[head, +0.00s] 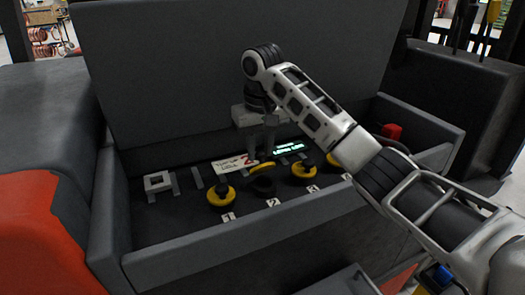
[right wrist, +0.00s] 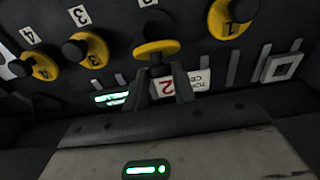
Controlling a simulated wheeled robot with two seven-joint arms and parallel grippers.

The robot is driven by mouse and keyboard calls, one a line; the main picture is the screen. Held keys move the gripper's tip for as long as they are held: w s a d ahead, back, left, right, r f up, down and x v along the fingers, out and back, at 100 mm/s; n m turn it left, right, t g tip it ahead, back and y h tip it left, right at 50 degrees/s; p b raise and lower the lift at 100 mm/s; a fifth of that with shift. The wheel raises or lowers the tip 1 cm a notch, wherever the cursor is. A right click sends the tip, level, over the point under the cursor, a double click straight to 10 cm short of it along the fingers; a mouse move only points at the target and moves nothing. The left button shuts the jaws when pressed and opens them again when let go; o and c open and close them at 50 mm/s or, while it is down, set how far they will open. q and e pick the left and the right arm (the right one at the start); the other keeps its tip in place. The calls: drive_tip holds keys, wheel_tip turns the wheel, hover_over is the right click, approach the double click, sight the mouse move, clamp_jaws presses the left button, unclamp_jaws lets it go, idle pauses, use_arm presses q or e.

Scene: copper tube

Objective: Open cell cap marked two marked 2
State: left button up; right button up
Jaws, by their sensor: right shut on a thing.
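The cell cap marked 2 is a yellow cap (head: 262,166), behind a dark round opening (head: 263,187) and its white "2" label (head: 273,202). The cap looks tilted up and away from the opening. It also shows in the right wrist view (right wrist: 157,47), at the fingertips. My right gripper (head: 263,149) reaches down from above and is shut on this cap; its fingers also show in the right wrist view (right wrist: 163,86). The exact grip is partly hidden. My left gripper is not in view.
Yellow cap 1 (head: 221,194) is left of the opening; caps 3 (head: 303,172) and 4 (head: 334,160) are right. A card with a red 2 (head: 236,163) and a lit green display (head: 289,148) are behind. The grey box walls (head: 240,240) surround the row.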

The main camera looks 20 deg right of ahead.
drive_tip(key=shift+w+g, duration=0.75)
drive_tip(key=shift+g, duration=0.15)
drive_tip(key=o, duration=1)
drive_tip(key=shift+c, duration=0.2)
wheel_tip(320, 180, up, 8)
drive_tip(key=shift+w+f, duration=0.2)
drive_tip(key=shift+w, duration=0.2)
